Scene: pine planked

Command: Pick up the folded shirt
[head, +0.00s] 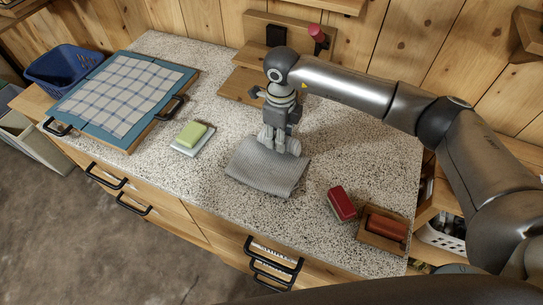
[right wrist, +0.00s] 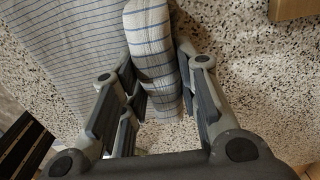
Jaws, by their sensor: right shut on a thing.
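The folded shirt (head: 265,168), grey with thin stripes, lies on the speckled counter in the middle of the head view. My right gripper (head: 279,143) points down at its far edge. In the right wrist view, the striped shirt (right wrist: 60,50) spreads over the upper left, and a rolled or bunched fold of it comes between the fingers of my right gripper (right wrist: 165,100). The gripper is shut on that fold. The rest of the shirt appears to lie on the counter. My left gripper is not in view.
A green block (head: 191,133) on a pale dish stands left of the shirt. A checked cloth (head: 120,90) lies on a blue-edged board farther left, by a blue basket (head: 62,68). A red-topped brush (head: 341,203) and a wooden box (head: 383,230) are to the right. A wooden stand is behind.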

